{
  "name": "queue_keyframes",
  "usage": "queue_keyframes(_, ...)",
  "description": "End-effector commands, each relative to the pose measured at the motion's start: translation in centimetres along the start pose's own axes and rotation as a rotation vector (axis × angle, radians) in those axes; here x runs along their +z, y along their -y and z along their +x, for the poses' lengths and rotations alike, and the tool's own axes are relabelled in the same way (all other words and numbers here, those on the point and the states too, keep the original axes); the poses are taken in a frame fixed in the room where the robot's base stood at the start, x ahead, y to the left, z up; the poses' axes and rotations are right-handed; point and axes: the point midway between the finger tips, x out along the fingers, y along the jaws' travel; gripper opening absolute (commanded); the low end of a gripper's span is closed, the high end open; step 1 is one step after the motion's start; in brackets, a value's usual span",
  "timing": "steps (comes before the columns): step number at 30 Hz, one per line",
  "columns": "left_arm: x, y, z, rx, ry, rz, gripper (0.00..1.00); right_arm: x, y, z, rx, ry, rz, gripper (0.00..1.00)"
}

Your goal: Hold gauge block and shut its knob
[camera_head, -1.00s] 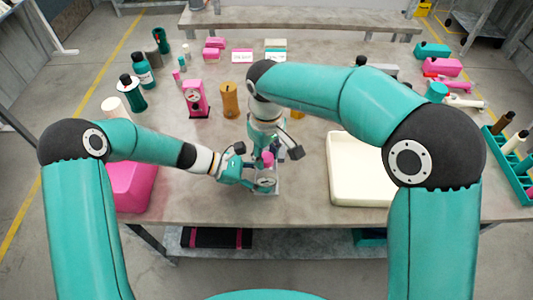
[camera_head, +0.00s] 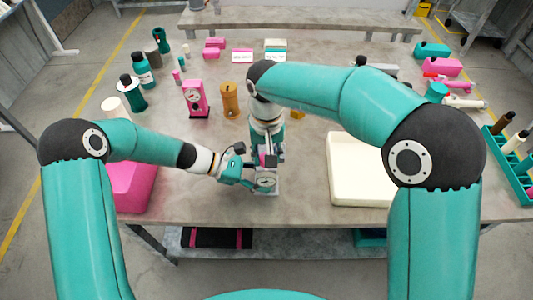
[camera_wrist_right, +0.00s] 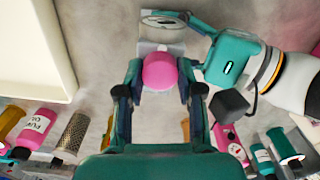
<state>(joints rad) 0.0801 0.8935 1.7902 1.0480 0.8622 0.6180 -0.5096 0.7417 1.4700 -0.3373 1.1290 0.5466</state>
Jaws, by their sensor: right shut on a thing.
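The gauge block (camera_head: 266,181) stands near the table's front edge, with a round white dial on its face. It also shows at the top of the right wrist view (camera_wrist_right: 162,22). Its pink knob (camera_wrist_right: 160,71) is between the fingers of my right gripper (camera_wrist_right: 159,76), which is shut on it from the far side. In the head view my right gripper (camera_head: 267,156) partly covers the knob. My left gripper (camera_head: 244,178) is at the block's left side, its fingers at the block's edge. Its grip is partly hidden, so I cannot tell whether it is closed on it.
A cream tray (camera_head: 360,194) lies to the right on the table (camera_head: 210,205). A pink box (camera_head: 134,186) is at the left. A pink gauge (camera_head: 194,98), an orange cylinder (camera_head: 229,99) and bottles stand behind. The front edge is close to the block.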

Motion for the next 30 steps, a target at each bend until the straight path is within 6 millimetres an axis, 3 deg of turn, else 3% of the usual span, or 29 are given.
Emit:
queue_keyframes(10, -0.01, 0.20, 0.10, -0.006, 0.001, -0.002, 0.30, -0.14, -0.04, 0.00, -0.001, -0.005, 0.003, 0.02)
queue_keyframes(11, -0.02, 0.20, 0.10, -0.006, 0.001, -0.002, 0.30, -0.14, -0.04, 0.00, -0.001, -0.005, 0.003, 0.40)
queue_keyframes(15, -0.02, 0.17, 0.09, -0.005, 0.001, -0.002, 0.30, -0.10, -0.04, 0.01, 0.000, -0.003, 0.003, 0.62)
queue_keyframes(30, -0.04, 0.04, 0.05, -0.001, 0.000, -0.002, 0.30, 0.00, 0.01, 0.02, 0.000, 0.000, -0.003, 0.62)
